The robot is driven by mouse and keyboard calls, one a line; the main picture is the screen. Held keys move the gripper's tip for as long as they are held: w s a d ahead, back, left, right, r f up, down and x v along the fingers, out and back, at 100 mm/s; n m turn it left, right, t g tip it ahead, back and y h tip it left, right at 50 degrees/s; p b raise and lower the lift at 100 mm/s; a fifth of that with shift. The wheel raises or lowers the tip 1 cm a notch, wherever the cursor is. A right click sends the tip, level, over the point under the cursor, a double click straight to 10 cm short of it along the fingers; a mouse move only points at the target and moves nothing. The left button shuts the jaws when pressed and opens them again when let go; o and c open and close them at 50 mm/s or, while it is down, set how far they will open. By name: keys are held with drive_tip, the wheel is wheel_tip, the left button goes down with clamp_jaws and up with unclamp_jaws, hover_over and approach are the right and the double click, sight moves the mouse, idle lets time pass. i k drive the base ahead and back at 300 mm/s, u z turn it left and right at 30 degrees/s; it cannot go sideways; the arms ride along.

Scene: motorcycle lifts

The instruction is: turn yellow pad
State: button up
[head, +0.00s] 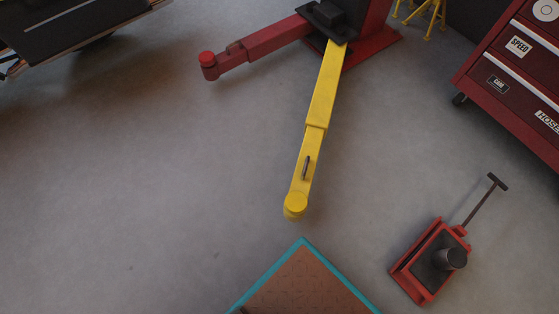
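The yellow pad (296,201) is a round yellow disc at the near end of a yellow lift arm (320,95). The arm runs from the dark red lift post at the top down toward the middle of the head view. A small dark handle (306,167) stands on the arm a little behind the pad. The pad appears clear of other objects, with bare floor around it. My gripper is not in view.
A red lift arm with a red pad (207,59) extends left from the post. A red jack (431,260) stands at lower right, a red tool cabinet (510,75) at upper right. A teal-edged brown surface (306,285) is at the bottom. The floor at left is clear.

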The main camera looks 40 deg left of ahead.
sight(295, 201)
drive_tip(key=u, duration=1.4)
